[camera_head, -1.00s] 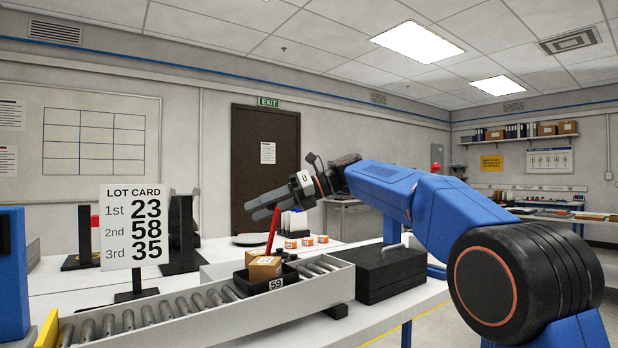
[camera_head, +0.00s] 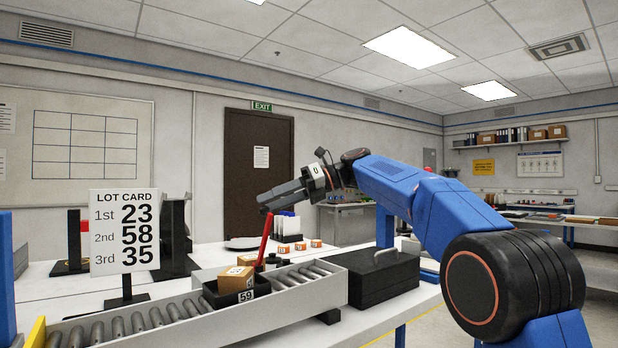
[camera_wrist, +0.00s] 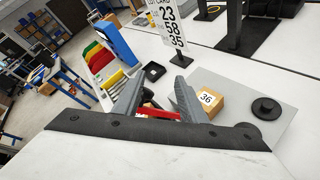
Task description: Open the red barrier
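The red barrier (camera_head: 265,240) is a slim red bar standing steeply, slightly tilted, beside the roller conveyor. My gripper (camera_head: 275,198) is just above its top end in the head view; whether they touch is unclear. In the wrist view the two fingers of my gripper (camera_wrist: 158,98) are apart, and a red part (camera_wrist: 158,113) shows low between them, partly hidden. A black tray (camera_head: 246,296) labelled 59 with a cardboard box (camera_head: 236,279) is on the rollers left of the bar. A box labelled 36 (camera_wrist: 208,98) shows right of the fingers.
The roller conveyor (camera_head: 300,293) runs along the table's front. A lot card (camera_head: 125,232) reading 23, 58, 35 stands at left. A black case (camera_head: 385,280) with a handle stands right of the conveyor. Small orange-labelled items (camera_head: 300,246) sit behind it.

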